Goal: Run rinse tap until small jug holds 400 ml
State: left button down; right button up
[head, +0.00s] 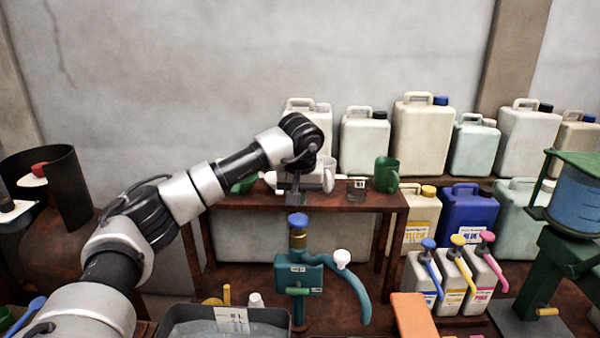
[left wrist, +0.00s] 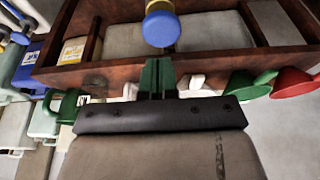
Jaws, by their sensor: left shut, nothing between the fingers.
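A teal tap-like fixture (head: 300,272) stands at the bottom centre of the head view, with a blue knob (head: 297,220) on top, a white knob (head: 342,258) and a curved spout (head: 364,305). My left gripper (head: 296,199) is shut and empty, pointing down just above and behind the blue knob. In the left wrist view its fingers (left wrist: 157,76) are together, and the blue knob (left wrist: 162,28) shows beyond them. A white jug (head: 327,174) stands on the shelf, partly hidden by my gripper. A green jug (head: 387,175) is to its right. I cannot tell which is the small jug. My right gripper is not in view.
A brown shelf (head: 370,201) stands behind the tap, bearing a small clear cup (head: 357,188) and a green funnel (head: 244,185). A grey basin (head: 170,325) is at front left. Pump bottles (head: 455,285) and canisters (head: 420,137) stand at right.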

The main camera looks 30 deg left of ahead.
aim_at(300, 220)
pick_arm(q)
jog(key=shift+a+f+p, duration=0.1)
jog(key=shift+f+p, duration=0.45)
jog(key=shift+f, duration=1.5)
notch_tip(300, 220, down, 2)
jog(key=shift+f+b, duration=0.1)
jog(key=shift+b, duration=0.6)
jog(key=shift+s, duration=0.1)
jog(key=shift+f, duration=0.1)
dwell(4.8)
